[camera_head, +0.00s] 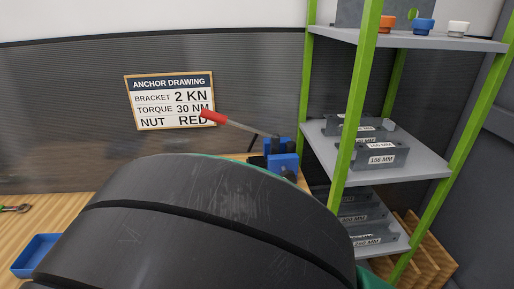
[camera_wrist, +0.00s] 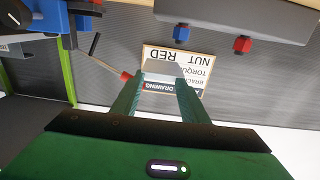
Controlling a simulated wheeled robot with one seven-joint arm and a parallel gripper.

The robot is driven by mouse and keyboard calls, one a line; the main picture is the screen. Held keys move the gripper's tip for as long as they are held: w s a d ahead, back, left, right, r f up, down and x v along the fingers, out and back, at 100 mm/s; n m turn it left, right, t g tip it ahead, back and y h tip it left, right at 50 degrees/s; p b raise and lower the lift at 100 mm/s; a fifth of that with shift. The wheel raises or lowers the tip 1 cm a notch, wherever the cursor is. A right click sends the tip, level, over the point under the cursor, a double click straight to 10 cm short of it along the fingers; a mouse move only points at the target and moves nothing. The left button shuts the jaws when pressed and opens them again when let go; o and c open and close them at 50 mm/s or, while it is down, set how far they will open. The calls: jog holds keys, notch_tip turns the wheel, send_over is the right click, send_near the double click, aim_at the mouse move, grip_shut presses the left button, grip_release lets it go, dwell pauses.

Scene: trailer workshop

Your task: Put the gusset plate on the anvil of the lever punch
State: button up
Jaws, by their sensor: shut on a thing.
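The lever punch (camera_head: 283,163) is blue, with a dark lever ending in a red grip (camera_head: 213,117), and stands at the back of the bench by the shelf. The wrist view is upside down; there the punch's blue body (camera_wrist: 52,16) is at the upper left, and its red grip (camera_wrist: 126,76) is just left of my fingers. My gripper (camera_wrist: 162,78) has green fingers shut on a small grey plate, the gusset plate (camera_wrist: 163,69), at their tips. In the head view my dark arm hides the gripper and plate. The anvil is not clearly visible.
A green-posted shelf (camera_head: 375,150) with labelled grey blocks (camera_head: 377,157) stands right of the punch. A blue tray (camera_head: 38,256) lies at the bench's left. A sign (camera_head: 170,100) hangs behind. A grey body with blue and red knobs (camera_wrist: 242,44) shows in the wrist view.

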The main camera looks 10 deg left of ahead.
jog(key=w+d+f, duration=0.2)
jog(key=w, duration=0.1)
jog(key=w+d+f, duration=0.2)
jog(key=w, duration=0.1)
jog(key=w+d+f, duration=0.2)
jog(key=w+f, duration=0.1)
jog(key=shift+w, duration=0.25)
jog(key=shift+f, duration=1.95)
jog(key=o, duration=0.8)
jog(key=shift+f, duration=0.15)
